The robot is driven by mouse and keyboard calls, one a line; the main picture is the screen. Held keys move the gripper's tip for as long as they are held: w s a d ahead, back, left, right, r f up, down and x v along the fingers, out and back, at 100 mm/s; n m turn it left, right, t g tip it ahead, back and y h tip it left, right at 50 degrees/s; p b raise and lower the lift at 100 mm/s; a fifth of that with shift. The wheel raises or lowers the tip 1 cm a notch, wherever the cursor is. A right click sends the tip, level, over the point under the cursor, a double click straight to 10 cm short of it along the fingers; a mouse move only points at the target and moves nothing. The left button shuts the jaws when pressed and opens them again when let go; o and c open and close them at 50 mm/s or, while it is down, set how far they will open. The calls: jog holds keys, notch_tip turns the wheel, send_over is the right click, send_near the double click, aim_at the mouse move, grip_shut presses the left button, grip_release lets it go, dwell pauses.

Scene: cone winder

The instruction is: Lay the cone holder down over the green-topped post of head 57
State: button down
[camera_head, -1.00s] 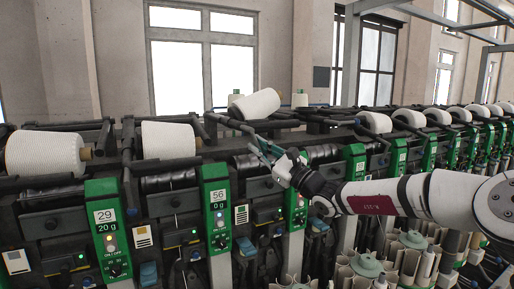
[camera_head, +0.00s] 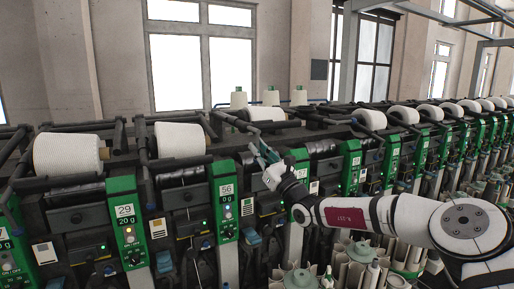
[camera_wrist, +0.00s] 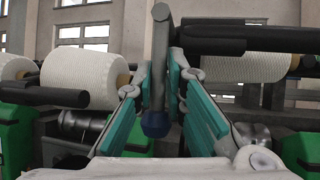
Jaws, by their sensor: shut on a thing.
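My gripper (camera_head: 263,151) is at head 57, right of the panel marked 56. In the wrist view its teal-padded fingers (camera_wrist: 160,105) are shut on the grey bar of the cone holder (camera_wrist: 162,65), which has a blue end cap (camera_wrist: 155,124). In the head view the holder's bar (camera_head: 252,131) runs from the gripper up towards a white yarn cone (camera_head: 265,114). That cone sits a little back from the neighbouring cones.
Neighbouring white cones (camera_head: 180,139) and (camera_head: 371,119) sit in their own holders on either side. Dark bars (camera_wrist: 250,40) and cones (camera_wrist: 80,77) crowd close around the gripper in the wrist view. Green panels (camera_head: 225,207) line the front; bobbin holders (camera_head: 357,270) stand below my arm.

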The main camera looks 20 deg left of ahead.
jog(key=shift+w+d+f+m+t, duration=0.1)
jog(key=shift+w+f+m+t, duration=0.05)
jog(key=shift+m+t, duration=0.25)
jog(key=c, duration=1.7)
grip_release()
jog(key=shift+o, duration=0.2)
jog(key=v, duration=1.2)
jog(key=shift+r, duration=0.2)
